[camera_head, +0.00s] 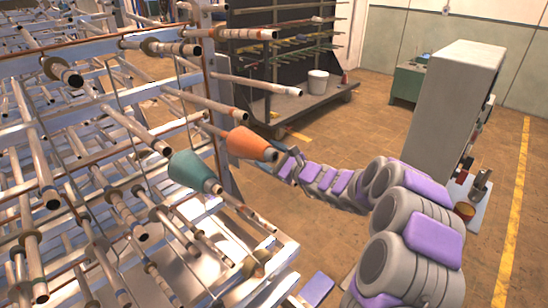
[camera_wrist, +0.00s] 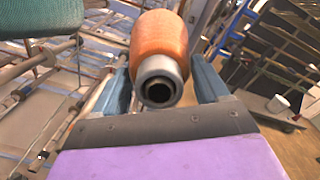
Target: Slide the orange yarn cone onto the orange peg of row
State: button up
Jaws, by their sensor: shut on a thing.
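The orange yarn cone (camera_head: 247,145) is in the middle of the head view, its wide end toward the rack and its grey narrow end toward my arm. My gripper (camera_head: 287,161) is shut on it near the narrow end. In the wrist view the cone (camera_wrist: 158,40) lies between the two blue-grey fingers, its hollow grey end facing the camera. A rack peg (camera_head: 211,128) lines up with the cone's wide end; I cannot tell whether its tip is inside. Another peg (camera_head: 222,110) with a reddish-orange band near its tip is just above.
A teal yarn cone (camera_head: 190,168) sits on a rack peg at lower left of the orange cone. Several bare pegs crowd the rack on the left. A dark shelf cart with a white bucket (camera_head: 317,81) and a grey cabinet (camera_head: 452,105) stand behind.

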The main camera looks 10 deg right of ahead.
jog(key=shift+w+a+r, duration=0.25)
jog(key=shift+w+a, duration=0.35)
jog(key=shift+w, duration=0.05)
jog(key=o, duration=1.2)
jog(key=shift+c, duration=0.2)
jog(key=shift+o, duration=0.7)
jog(key=shift+s+a, duration=0.1)
jog(key=shift+a, duration=0.05)
jog(key=shift+o, duration=1)
jog(key=shift+f, duration=0.2)
jog(key=shift+d, duration=0.25)
jog(key=p+v, duration=0.1)
jog(key=v, duration=1.6)
jog(key=shift+p, duration=0.3)
jog(key=shift+f, duration=0.15)
